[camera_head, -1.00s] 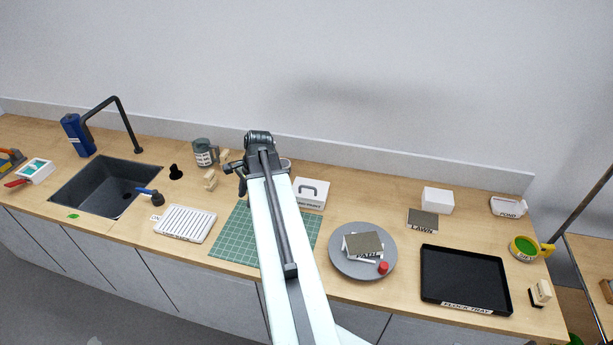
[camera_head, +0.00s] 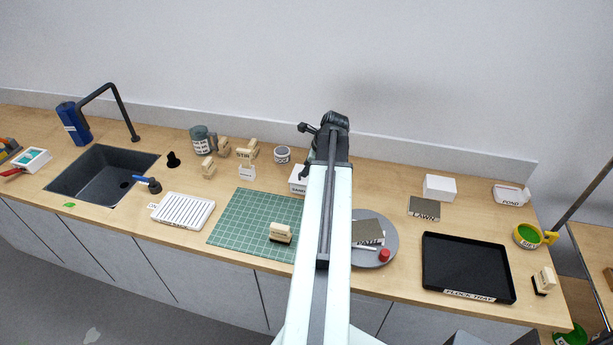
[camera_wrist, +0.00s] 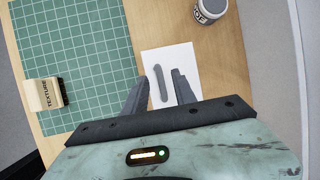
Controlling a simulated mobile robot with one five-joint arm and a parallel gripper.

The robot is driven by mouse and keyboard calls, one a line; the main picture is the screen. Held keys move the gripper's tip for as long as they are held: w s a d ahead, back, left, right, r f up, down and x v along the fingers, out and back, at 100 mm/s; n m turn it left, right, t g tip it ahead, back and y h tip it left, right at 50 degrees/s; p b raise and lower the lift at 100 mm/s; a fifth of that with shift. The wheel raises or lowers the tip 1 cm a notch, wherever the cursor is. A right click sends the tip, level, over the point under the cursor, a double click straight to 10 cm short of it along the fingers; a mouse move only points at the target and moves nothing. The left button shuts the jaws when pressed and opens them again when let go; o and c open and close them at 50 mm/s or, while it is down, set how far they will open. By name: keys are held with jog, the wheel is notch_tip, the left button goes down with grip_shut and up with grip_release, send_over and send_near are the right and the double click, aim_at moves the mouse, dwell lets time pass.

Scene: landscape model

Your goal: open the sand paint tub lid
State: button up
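The sand paint tub (camera_head: 297,181) is a white box on the worktop, mostly hidden behind my arm in the head view. In the wrist view its white lid (camera_wrist: 181,57) shows from above, with a grey bar handle (camera_wrist: 157,80) on top. My gripper (camera_wrist: 161,74) is open in the wrist view. I cannot tell how high the fingertips are above the lid. In the head view my gripper (camera_head: 310,140) is partly hidden by the wrist.
A green cutting mat (camera_head: 240,222) with a texture stamp (camera_head: 281,233) lies left of the tub. A small round jar (camera_head: 282,155) stands behind it. A grey turntable (camera_head: 386,246) is to the right, then a black flock tray (camera_head: 465,262). The wall is close behind.

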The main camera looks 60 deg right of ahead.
jog(key=shift+b+x, duration=0.45)
jog(key=shift+x, duration=0.7)
jog(key=shift+r, duration=0.15)
grip_shut()
